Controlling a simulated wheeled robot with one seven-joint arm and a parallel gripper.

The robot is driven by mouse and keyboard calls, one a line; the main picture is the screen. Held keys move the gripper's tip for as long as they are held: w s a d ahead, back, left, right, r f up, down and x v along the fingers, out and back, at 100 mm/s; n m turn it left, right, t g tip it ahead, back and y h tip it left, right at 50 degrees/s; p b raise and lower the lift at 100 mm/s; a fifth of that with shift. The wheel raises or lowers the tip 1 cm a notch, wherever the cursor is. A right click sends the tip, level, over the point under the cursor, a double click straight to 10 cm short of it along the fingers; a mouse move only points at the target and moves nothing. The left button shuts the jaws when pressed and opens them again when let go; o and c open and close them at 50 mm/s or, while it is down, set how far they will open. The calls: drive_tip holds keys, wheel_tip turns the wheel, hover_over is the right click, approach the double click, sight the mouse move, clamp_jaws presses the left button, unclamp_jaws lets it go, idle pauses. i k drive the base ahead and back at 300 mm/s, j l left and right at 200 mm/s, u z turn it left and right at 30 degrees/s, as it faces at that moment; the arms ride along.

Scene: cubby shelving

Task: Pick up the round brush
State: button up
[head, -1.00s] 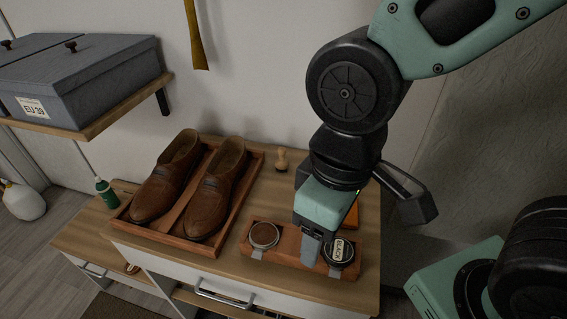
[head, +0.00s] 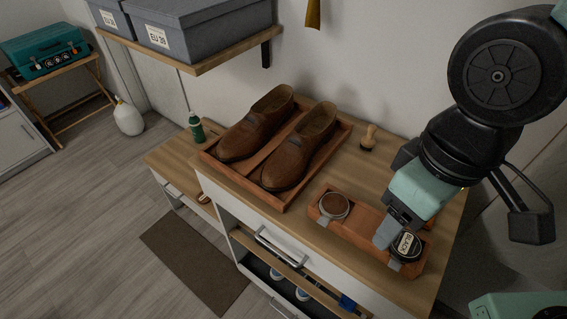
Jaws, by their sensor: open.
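A small light-wood piece with a rounded knob (head: 369,137), which looks like the round brush, stands on the wooden cabinet top (head: 345,165) near the wall, right of the shoes. My gripper (head: 391,230) points down over a reddish-brown wooden holder (head: 365,222) at the front right. One grey finger shows clearly beside the black-labelled tin (head: 406,246); the other finger is mostly hidden. My gripper is open, apart from the brush, to its front and right. I cannot tell whether the finger touches the holder or tin.
Brown shoes (head: 253,125) sit in a wooden tray (head: 284,201). A round brown-topped tin (head: 334,205) sits in the holder. A green bottle (head: 196,128) stands on the lower top at left. Grey boxes (head: 205,28) rest on a wall shelf (head: 196,66). A drawer below stands open.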

sight(367, 142)
drive_tip(key=j+z, duration=0.2)
drive_tip(key=j, duration=0.2)
drive_tip(key=k+j+z, duration=0.1)
drive_tip(key=j+z, duration=0.15)
drive_tip(key=j, duration=0.2)
drive_tip(key=i+j+z, duration=0.15)
drive_tip(key=j+z, duration=0.2)
drive_tip(key=j, duration=0.3)
drive_tip(key=j+z, duration=0.35)
drive_tip(key=j, duration=0.3)
drive_tip(key=i, duration=0.05)
